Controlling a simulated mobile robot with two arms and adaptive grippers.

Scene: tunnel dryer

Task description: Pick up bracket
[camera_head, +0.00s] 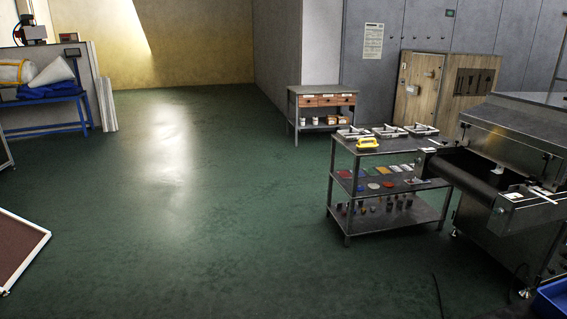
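Neither of my grippers is in view. No object can be clearly made out as the bracket from here. Several small pale and metal pieces (388,131) lie along the back of the top shelf of a metal shelf cart (396,150) at the right. They are too small to identify. A yellow object (367,143) sits near the front left of that top shelf. The middle shelf holds flat coloured pieces, and the bottom shelf holds small dark upright items.
The tunnel dryer (515,128) with its dark belt stands right of the cart. A blue crate (552,299) is at the lower right corner. A drawer bench (322,101) and a wooden cabinet (418,88) stand behind. The green floor (190,210) is clear at centre and left.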

